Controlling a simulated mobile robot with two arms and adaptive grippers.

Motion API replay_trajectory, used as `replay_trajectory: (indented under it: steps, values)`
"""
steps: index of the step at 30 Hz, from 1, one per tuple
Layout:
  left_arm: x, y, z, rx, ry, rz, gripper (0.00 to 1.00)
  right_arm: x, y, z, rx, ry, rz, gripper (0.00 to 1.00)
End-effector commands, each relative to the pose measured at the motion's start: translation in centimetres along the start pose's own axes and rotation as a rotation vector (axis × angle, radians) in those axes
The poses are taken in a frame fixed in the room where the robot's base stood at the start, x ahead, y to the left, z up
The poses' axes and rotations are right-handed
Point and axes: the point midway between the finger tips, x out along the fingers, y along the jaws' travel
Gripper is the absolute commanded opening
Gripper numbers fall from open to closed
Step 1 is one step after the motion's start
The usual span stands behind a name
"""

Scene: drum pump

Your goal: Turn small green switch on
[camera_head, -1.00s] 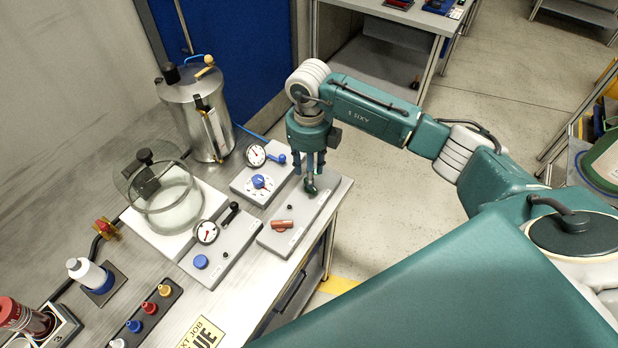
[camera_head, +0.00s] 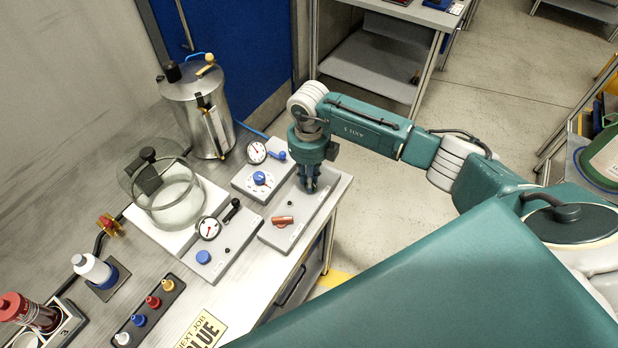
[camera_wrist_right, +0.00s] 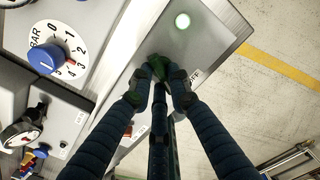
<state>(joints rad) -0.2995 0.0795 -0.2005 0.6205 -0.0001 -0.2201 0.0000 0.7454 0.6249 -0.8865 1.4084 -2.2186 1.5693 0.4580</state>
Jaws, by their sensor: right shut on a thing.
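The small green switch (camera_wrist_right: 158,66) sits on a grey panel (camera_wrist_right: 195,42), between the fingertips of my right gripper (camera_wrist_right: 160,85) in the wrist view. The fingers are closed on it and hide most of it. In the head view my right gripper (camera_head: 309,188) points down at the far end of the panel (camera_head: 300,213) and covers the switch. My left gripper is not in view.
A red-orange switch (camera_head: 283,221) is at the panel's near end. Gauge panels with a blue knob (camera_head: 260,178) and a blue button (camera_head: 203,257) stand beside it. A glass vessel (camera_head: 170,205) and a steel drum (camera_head: 205,115) are further left. The floor lies beyond the table edge.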

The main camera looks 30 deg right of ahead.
Motion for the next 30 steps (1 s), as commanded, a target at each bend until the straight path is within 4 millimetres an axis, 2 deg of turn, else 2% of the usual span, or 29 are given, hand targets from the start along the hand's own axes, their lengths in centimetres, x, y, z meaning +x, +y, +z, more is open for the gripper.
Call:
replay_trajectory:
  steps: [9, 18, 19, 21, 30]
  values:
    - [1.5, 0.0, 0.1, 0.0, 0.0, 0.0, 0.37, 0.1, 0.0, 0.1, 0.174, -0.001, 0.0, 0.0]
    - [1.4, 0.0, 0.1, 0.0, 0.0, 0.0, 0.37, -0.1, 0.1, 0.1, 0.193, -0.001, 0.001, 0.0]
    - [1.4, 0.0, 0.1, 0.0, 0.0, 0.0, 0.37, -0.1, 0.1, 0.2, 0.193, -0.001, 0.001, 0.21]
    - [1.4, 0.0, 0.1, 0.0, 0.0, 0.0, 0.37, -0.1, 0.1, 0.2, 0.192, -0.001, 0.001, 0.35]
    - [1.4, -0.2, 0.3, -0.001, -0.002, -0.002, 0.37, -0.1, 0.1, 0.1, 0.191, -0.001, 0.0, 0.36]
